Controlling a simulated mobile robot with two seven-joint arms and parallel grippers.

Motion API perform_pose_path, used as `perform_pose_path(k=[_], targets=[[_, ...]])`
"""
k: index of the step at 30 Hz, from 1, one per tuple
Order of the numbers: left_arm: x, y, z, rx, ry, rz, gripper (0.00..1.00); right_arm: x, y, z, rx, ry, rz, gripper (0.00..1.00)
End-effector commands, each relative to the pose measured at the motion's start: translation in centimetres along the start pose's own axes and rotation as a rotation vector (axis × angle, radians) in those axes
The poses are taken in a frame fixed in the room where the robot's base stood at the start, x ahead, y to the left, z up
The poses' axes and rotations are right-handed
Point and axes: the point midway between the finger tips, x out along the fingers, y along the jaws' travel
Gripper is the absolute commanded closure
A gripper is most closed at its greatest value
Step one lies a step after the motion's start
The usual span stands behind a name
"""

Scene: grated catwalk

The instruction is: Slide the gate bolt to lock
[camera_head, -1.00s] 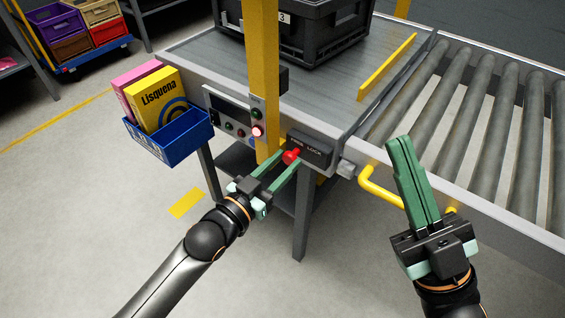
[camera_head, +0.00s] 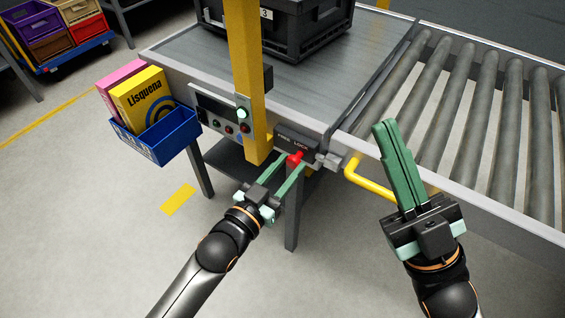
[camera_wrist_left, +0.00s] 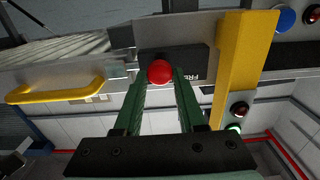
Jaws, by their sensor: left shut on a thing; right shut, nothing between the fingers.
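The gate bolt is a dark plate (camera_head: 284,136) on the table's front edge with a red knob (camera_head: 295,158). The knob sits below the word LOCK, toward the plate's right end, near a grey metal block (camera_head: 331,161). My left gripper (camera_head: 291,168) is shut on the red knob, its green fingers on either side. In the left wrist view the red knob (camera_wrist_left: 160,72) lies between the fingertips, with the lettering partly hidden beside the right finger. My right gripper (camera_head: 382,124) is shut and empty, in front of the roller conveyor.
A yellow post (camera_head: 246,75) stands left of the bolt, beside a button panel (camera_head: 217,112) with a green lamp lit. A yellow handle (camera_head: 365,182) is right of it. A blue bin (camera_head: 164,139) hangs at left. A black crate (camera_head: 290,30) is on the table.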

Motion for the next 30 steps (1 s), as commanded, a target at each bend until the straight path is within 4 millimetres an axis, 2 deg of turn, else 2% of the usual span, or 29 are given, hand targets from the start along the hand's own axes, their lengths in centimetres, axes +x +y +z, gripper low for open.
perform_pose_path(k=[2,3,10,20,23,30], targets=[[-0.1,0.7,0.1,-0.007,-0.001,0.012,1.00,-0.1,0.0,0.1,0.001,-0.002,0.001,1.00],[-0.1,0.7,0.1,-0.008,-0.001,0.012,0.57,-0.1,0.0,0.1,0.001,-0.002,0.002,1.00],[0.0,0.5,0.1,-0.007,-0.001,0.010,0.31,-0.1,0.0,0.1,0.002,-0.002,0.003,1.00],[-0.5,0.3,0.1,-0.004,-0.002,0.007,0.31,0.1,0.1,-0.1,0.002,-0.003,0.003,1.00],[-1.6,0.3,0.0,-0.005,-0.004,0.007,0.31,0.3,0.2,-0.3,-0.001,-0.003,0.002,1.00],[-6.5,0.4,0.0,-0.006,-0.007,0.008,0.31,1.3,0.7,-1.3,-0.019,0.003,0.003,1.00]])
